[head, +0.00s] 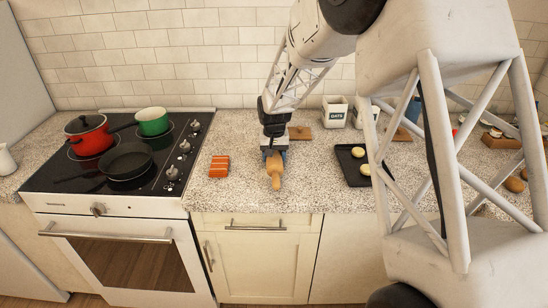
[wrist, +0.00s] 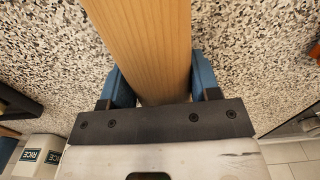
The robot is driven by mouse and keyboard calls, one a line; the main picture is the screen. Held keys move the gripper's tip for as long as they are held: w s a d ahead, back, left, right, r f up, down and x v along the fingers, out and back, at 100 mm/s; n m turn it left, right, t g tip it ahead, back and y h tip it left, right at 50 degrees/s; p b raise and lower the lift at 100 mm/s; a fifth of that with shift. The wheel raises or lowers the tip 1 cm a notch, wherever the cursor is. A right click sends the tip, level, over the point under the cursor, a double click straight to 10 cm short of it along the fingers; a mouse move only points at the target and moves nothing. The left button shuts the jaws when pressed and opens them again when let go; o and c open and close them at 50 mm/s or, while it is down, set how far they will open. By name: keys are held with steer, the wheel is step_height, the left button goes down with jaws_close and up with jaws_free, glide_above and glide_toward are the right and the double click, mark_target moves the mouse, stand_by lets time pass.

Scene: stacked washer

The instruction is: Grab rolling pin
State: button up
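The wooden rolling pin (head: 275,171) is at the front part of the speckled counter, one handle pointing to the counter's front edge. My gripper (head: 274,153) is over its far end. In the wrist view the light wood of the rolling pin (wrist: 150,40) runs between the two blue fingers of my gripper (wrist: 162,85). The fingers sit close against both sides of the wood, with no clear gap, so my gripper looks shut on it. The far handle is hidden by my gripper. I cannot tell whether the pin rests on the counter or is slightly above it.
An orange-brown stack (head: 219,166) lies to the left. Further left is the stove (head: 75,178) with a red pot (head: 89,137), a green pot (head: 152,122) and a black pan (head: 126,161).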

steer(key=c, duration=0.7)
steer(key=shift+r, duration=0.15)
steer(key=shift+r, duration=0.75)
step_height(320, 180, up, 2)
steer(key=shift+r, duration=0.1)
steer(key=s+d, duration=0.1)
steer(key=s, duration=0.4)
steer(key=s+d, duration=0.1)
steer(key=s, duration=0.4)
steer(key=s+d+r, duration=0.1)
steer(key=s, duration=0.4)
steer(key=shift+s+d, duration=0.25)
steer(key=shift+d, duration=0.15)
